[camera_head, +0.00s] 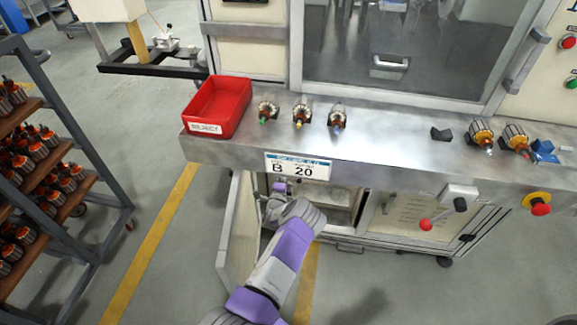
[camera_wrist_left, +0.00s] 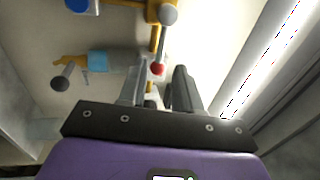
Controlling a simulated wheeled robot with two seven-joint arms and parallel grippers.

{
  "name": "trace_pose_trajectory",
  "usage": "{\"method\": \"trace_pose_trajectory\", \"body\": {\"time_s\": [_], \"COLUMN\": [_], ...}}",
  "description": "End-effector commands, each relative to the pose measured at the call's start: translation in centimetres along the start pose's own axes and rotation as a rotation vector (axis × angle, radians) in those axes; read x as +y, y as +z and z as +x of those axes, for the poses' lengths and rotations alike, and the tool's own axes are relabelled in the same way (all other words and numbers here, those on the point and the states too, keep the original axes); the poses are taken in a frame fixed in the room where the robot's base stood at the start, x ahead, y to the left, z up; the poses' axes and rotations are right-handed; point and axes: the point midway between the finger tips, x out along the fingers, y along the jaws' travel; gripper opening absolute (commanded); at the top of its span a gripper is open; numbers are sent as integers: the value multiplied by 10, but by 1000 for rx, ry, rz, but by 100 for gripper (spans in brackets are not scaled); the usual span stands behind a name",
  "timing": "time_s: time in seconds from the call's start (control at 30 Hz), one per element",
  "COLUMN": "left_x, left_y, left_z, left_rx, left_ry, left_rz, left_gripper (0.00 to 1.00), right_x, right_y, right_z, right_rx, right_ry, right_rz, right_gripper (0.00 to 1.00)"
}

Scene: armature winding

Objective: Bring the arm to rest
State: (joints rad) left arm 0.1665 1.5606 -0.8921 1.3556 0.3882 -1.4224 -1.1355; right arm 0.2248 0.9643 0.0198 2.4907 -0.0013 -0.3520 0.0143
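My left arm reaches down from the bottom of the head view, and its end goes into the open cabinet under the bench. In the left wrist view my left gripper (camera_wrist_left: 162,82) points into the cabinet. Its two dark fingers stand apart with a gap between them. A small red knob (camera_wrist_left: 158,69) shows at the gap, seemingly beyond the tips; I cannot tell whether anything touches the fingers. In the head view the gripper is mostly hidden in the cabinet opening. My right gripper is in neither view.
The cabinet holds yellow pipes (camera_wrist_left: 157,42), a grey ball knob (camera_wrist_left: 168,14) and a blue-banded part (camera_wrist_left: 97,61). The open cabinet door (camera_head: 238,228) stands left of my arm. The bench (camera_head: 395,150) carries a red reject bin (camera_head: 236,101) and several armatures. A rack (camera_head: 98,155) stands left.

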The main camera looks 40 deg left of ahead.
Motion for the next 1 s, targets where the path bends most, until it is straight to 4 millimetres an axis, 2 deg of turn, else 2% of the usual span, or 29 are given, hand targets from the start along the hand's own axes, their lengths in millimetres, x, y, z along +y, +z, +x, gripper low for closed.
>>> {"method": "trace_pose_trajectory", "body": {"time_s": [0.3, 0.47, 0.57, 0.67, 0.73, 0.83, 0.93, 1.0], "left_x": [1, 15, 36, 57, 67, 70, 58, 42], "left_y": [1, 12, 17, 8, -10, -44, -83, -112], "left_z": [-1, -20, -51, -97, -136, -192, -247, -286], "left_rx": [-11, -126, -238, -364, -454, -572, -679, -751], "left_ry": [12, 144, 304, 498, 646, 844, 1037, 1173], "left_rz": [-18, -183, -347, -538, -681, -858, -1002, -1085], "left_gripper": [33, 33, 33, 33, 33, 33, 33, 33], "right_x": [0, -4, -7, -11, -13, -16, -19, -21], "right_y": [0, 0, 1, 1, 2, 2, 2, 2], "right_z": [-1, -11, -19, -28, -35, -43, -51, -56], "right_rx": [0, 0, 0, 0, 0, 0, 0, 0], "right_ry": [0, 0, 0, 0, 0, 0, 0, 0], "right_rz": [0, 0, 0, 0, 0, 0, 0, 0], "right_gripper": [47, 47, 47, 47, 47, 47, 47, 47]}}
